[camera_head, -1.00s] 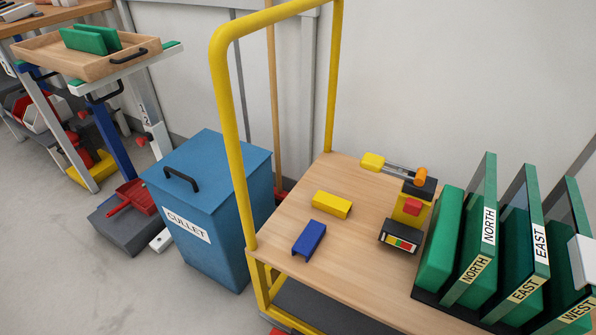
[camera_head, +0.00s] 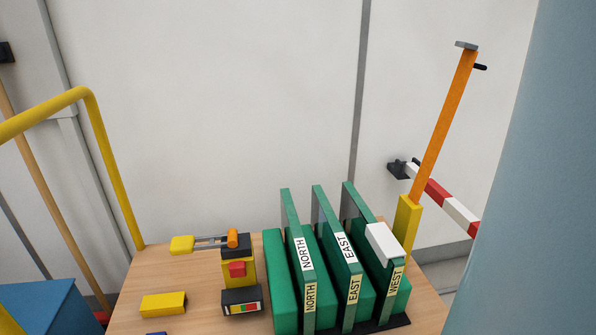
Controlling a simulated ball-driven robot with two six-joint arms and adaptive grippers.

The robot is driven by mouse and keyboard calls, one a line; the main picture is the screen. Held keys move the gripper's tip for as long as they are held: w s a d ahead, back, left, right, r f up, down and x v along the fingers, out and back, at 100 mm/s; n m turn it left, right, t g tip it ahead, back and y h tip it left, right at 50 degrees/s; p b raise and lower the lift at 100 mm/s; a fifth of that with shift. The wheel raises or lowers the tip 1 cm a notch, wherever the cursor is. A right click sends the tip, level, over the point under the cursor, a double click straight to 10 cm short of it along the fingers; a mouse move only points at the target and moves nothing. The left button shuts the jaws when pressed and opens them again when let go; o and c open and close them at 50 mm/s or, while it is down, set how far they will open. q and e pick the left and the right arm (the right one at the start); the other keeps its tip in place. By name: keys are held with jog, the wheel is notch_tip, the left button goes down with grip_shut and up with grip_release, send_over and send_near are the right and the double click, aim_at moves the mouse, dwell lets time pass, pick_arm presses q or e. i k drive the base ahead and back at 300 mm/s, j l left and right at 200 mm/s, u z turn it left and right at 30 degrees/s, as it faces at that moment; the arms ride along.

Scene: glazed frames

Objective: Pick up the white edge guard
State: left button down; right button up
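The white edge guard (camera_head: 382,243) sits on the upper front corner of the frame labelled WEST (camera_head: 396,279), the rightmost of three green-edged frames in the rack. It looks like a short white block over the frame's edge. Neither of my grippers is in view, so nothing shows near the guard.
The frames NORTH (camera_head: 305,270) and EAST (camera_head: 350,265) stand to the left. The wooden trolley top (camera_head: 190,320) also bears a yellow block (camera_head: 163,304) and a yellow-black tool (camera_head: 239,265). An orange post (camera_head: 443,125) and red-white bar (camera_head: 450,205) stand behind right. A blue-grey surface (camera_head: 550,200) fills the right edge.

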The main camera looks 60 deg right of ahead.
aim_at(382, 242)
jog(key=z, duration=2.35)
